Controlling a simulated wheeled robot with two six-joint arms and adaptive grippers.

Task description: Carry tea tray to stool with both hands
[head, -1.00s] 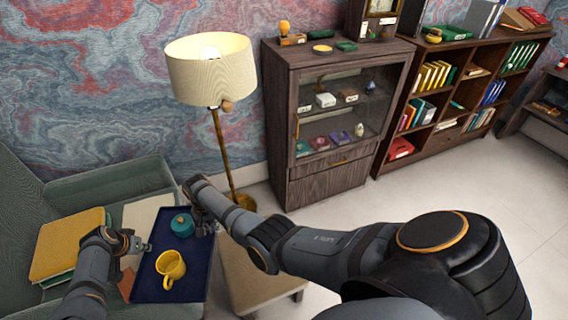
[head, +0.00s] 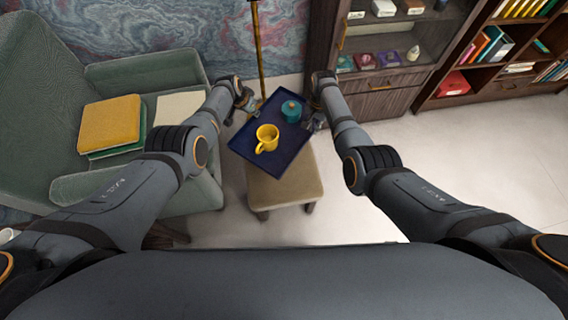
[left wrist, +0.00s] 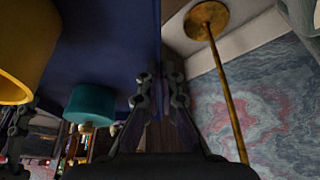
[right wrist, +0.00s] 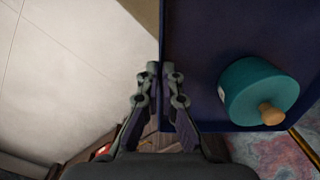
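The navy tea tray (head: 243,143) is over the back part of the beige stool (head: 285,190) in the head view. I cannot tell whether it touches the seat. A yellow mug (head: 267,138) and a teal lidded pot (head: 291,110) stand on it. My left gripper (head: 250,106) is shut on the tray's left edge; the left wrist view shows its fingers (left wrist: 162,88) on the rim. My right gripper (head: 314,123) is shut on the right edge, its fingers (right wrist: 160,82) on the rim in the right wrist view.
A green armchair (head: 140,72) with books (head: 110,125) is left of the stool. The brass lamp pole (head: 259,50) stands behind the tray. A dark cabinet (head: 385,102) is at the back right. The pale floor (head: 450,170) to the right is clear.

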